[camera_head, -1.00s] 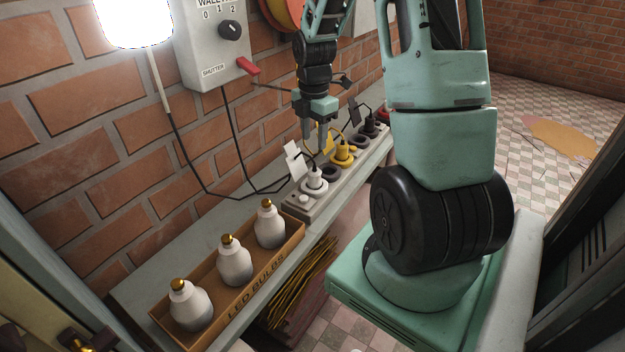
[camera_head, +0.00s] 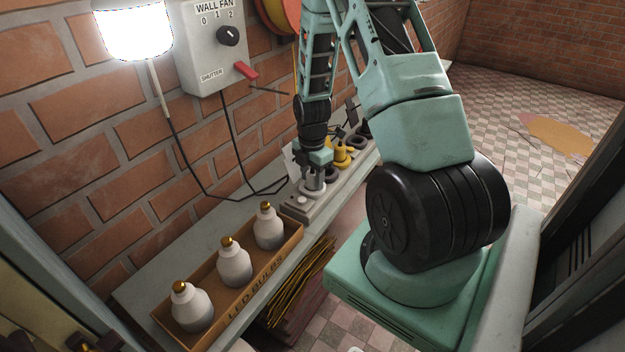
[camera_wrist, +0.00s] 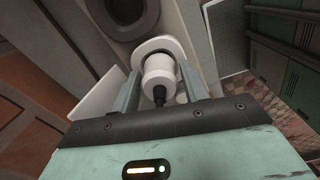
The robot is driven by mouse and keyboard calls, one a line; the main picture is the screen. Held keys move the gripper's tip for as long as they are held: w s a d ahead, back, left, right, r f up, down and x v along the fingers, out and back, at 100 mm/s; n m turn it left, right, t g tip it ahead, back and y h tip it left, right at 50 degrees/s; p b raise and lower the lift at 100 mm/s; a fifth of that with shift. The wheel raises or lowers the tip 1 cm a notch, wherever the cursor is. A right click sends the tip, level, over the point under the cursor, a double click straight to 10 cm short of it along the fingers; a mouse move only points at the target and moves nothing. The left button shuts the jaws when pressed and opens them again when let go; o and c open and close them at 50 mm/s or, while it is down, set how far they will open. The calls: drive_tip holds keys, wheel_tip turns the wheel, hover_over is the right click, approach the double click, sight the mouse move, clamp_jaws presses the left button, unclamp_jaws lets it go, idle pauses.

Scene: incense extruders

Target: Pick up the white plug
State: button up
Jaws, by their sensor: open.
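The white plug (camera_wrist: 158,72) sits in a white socket of the power strip, its black cable end toward me in the wrist view. My gripper (camera_wrist: 163,82) is open, with one finger on each side of the plug; I cannot tell whether they touch it. In the head view my gripper (camera_head: 313,182) is low over the near end of the power strip (camera_head: 303,213) and hides most of the plug. A white tag (camera_wrist: 103,93) lies beside the left finger in the wrist view.
A yellow plug (camera_head: 342,157) and a dark socket stand just behind on the strip. A box of LED bulbs (camera_head: 222,308) is in front on the shelf (camera_head: 133,292). The brick wall and hanging black cables (camera_head: 228,140) border the left side.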

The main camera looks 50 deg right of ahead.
sight(313, 171)
drive_tip(key=c, duration=0.7)
drive_tip(key=shift+c, duration=0.2)
drive_tip(key=r, duration=0.9)
drive_tip(key=shift+d+r, duration=0.3)
drive_tip(key=shift+w+d+f+b, duration=0.15)
drive_tip(key=shift+d+f+b, duration=0.05)
drive_tip(key=shift+d+f, duration=1.6)
drive_tip(key=shift+w+d+f+b, duration=0.15)
drive_tip(key=shift+d+f+b, duration=0.05)
drive_tip(key=shift+d+f, duration=1.55)
